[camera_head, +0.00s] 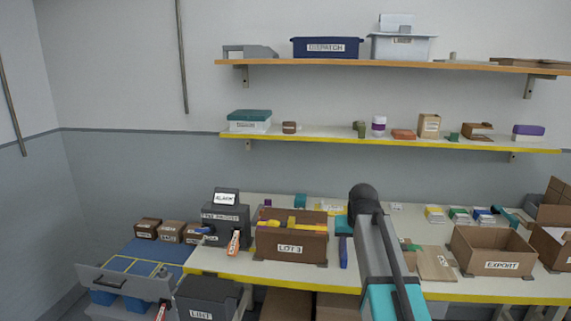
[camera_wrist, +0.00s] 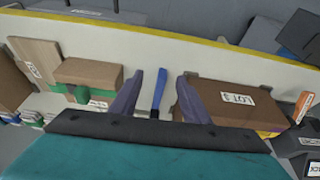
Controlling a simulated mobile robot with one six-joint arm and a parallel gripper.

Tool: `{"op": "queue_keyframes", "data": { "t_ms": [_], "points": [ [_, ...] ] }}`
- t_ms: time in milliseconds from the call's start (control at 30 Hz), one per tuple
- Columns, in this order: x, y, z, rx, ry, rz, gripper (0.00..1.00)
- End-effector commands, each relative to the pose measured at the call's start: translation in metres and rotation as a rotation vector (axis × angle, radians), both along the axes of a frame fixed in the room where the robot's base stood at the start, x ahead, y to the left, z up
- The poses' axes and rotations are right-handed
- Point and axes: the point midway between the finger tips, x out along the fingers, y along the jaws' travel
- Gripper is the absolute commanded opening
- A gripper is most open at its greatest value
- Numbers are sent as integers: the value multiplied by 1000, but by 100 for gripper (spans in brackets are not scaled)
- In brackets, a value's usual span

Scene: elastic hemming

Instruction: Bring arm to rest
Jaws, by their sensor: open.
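My gripper (camera_wrist: 160,80) shows in the wrist view as two dark purple-grey fingers, spread apart with nothing held. My arm (camera_head: 382,255) reaches over the workbench (camera_head: 410,293) in the head view; my gripper cannot be made out there. A blue-handled item (camera_wrist: 158,88) lies on the bench and shows in the gap between the fingers. It also shows left of my arm in the head view (camera_head: 343,252). Whether the fingers touch anything is not clear; no contact shows.
The LOT 3 box (camera_head: 290,246) stands left of my arm, and the EXPORT box (camera_head: 492,252) right of it. A flat cardboard piece (camera_head: 436,264) lies between my arm and the EXPORT box. Two loaded shelves (camera_head: 390,65) (camera_head: 330,133) hang above. A dark printer-like device (camera_head: 226,226) stands at the bench's left end.

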Motion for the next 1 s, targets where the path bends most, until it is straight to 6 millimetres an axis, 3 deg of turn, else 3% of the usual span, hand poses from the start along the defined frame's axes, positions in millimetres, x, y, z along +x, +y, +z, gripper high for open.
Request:
{"op": "queue_keyframes", "data": {
  "t_ms": [467,1000],
  "points": [
    [-58,17,-135,7,118,46,42],
    [-160,35,-277,17,263,101,42]
  ]
}}
